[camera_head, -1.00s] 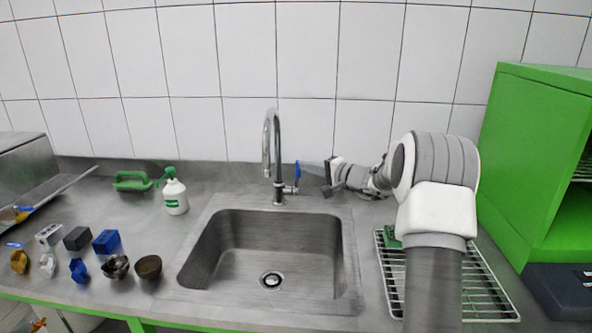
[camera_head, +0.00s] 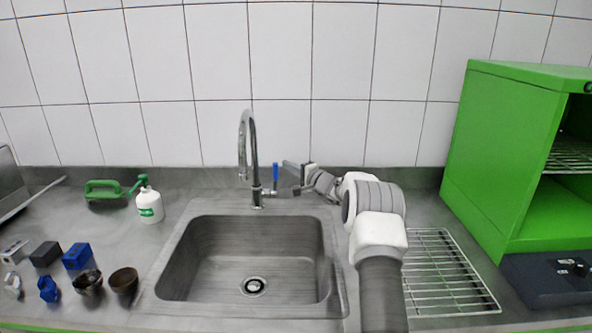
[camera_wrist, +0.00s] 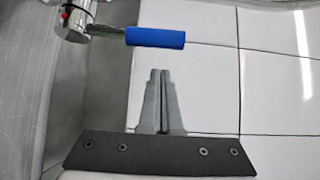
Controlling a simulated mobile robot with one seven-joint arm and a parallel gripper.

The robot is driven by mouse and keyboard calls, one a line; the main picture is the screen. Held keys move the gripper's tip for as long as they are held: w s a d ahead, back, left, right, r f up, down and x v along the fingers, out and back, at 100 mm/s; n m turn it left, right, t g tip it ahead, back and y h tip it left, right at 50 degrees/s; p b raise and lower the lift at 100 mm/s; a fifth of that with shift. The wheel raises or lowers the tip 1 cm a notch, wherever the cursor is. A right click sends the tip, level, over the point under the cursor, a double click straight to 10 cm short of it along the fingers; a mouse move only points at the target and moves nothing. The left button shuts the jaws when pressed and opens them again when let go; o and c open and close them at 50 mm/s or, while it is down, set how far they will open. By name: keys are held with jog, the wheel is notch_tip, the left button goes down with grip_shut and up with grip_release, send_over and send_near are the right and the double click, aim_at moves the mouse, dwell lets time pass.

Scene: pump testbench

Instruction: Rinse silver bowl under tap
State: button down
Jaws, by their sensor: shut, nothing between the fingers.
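A shiny, dark-toned bowl (camera_head: 88,282), seemingly the silver one, stands on the counter left of the sink, beside a brown bowl (camera_head: 123,281). The tap (camera_head: 247,150) arches over the back of the sink (camera_head: 245,258); no water shows from it. Its blue lever (camera_head: 275,176) points upward in the head view. The lever also shows near the top of the wrist view (camera_wrist: 155,36). My gripper (camera_head: 287,166) is just right of the lever, shut and empty. In the wrist view my gripper's fingers (camera_wrist: 160,72) are together, apart from the lever.
Several small blocks (camera_head: 78,256) lie at the left. A wire rack (camera_head: 440,272) and green cabinet (camera_head: 505,160) are at the right. The sink basin is empty.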

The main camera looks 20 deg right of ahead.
jog(key=shift+s+a, duration=0.3)
jog(key=shift+a, duration=0.45)
jog(key=shift+s+a, duration=0.3)
jog(key=shift+a, duration=0.4)
jog(key=b, duration=0.4)
jog(key=shift+s+a+f+t, duration=0.1)
jog(key=shift+s+f+t, duration=0.15)
jog(key=shift+f+t, duration=0.05)
jog(key=shift+s+n+y+b, duration=0.2)
jog(key=shift+n+y+b, duration=0.15)
jog(key=shift+b, duration=0.7)
jog(key=shift+s+a+r+b, duration=0.15)
jog(key=shift+r+b, duration=0.15)
jog(key=shift+b, duration=0.15)
